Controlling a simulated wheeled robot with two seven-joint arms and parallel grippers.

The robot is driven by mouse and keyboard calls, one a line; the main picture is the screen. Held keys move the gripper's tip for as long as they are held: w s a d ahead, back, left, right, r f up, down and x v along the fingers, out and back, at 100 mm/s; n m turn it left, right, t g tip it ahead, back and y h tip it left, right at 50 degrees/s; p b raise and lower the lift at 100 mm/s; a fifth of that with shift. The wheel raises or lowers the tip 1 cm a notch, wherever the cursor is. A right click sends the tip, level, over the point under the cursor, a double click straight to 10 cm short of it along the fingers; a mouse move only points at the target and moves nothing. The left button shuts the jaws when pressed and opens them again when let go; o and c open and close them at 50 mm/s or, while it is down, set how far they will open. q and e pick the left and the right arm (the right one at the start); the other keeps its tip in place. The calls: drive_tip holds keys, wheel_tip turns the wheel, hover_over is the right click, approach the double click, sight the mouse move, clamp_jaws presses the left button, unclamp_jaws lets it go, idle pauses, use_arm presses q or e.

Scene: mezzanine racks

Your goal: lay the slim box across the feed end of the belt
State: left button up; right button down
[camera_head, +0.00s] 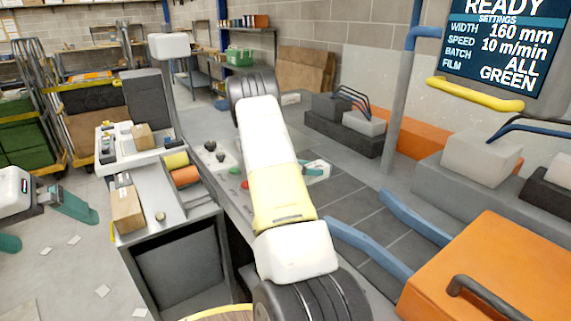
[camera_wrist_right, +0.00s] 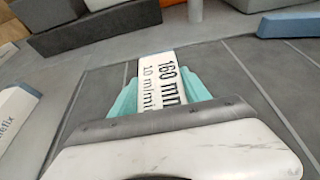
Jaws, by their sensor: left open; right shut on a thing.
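The slim box (camera_wrist_right: 160,72) is white with black print reading "160 mm" and "10 m/min". My right gripper (camera_wrist_right: 166,88) is shut on it, a teal finger on each side. The box points away from the wrist over a dark grey surface with thin seams, apparently the belt (camera_wrist_right: 245,72); I cannot tell whether it touches. In the head view my right gripper (camera_head: 317,169) is partly hidden behind my arm, over the near-left side of the dark belt (camera_head: 350,208). My left gripper (camera_head: 45,222) is open and empty at the left edge, over the floor.
Blue rails (camera_head: 368,248) and an orange housing (camera_head: 480,265) stand on the right. A control panel with knobs (camera_head: 222,158) lies left of the belt. A grey cabinet (camera_head: 180,275) carries a small cardboard box (camera_head: 127,209). A screen (camera_head: 505,45) shows settings. Grey blocks (camera_head: 345,125) stand behind.

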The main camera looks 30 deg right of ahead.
drive_tip(key=c, duration=0.5)
unclamp_jaws()
drive_tip(key=shift+f, duration=0.1)
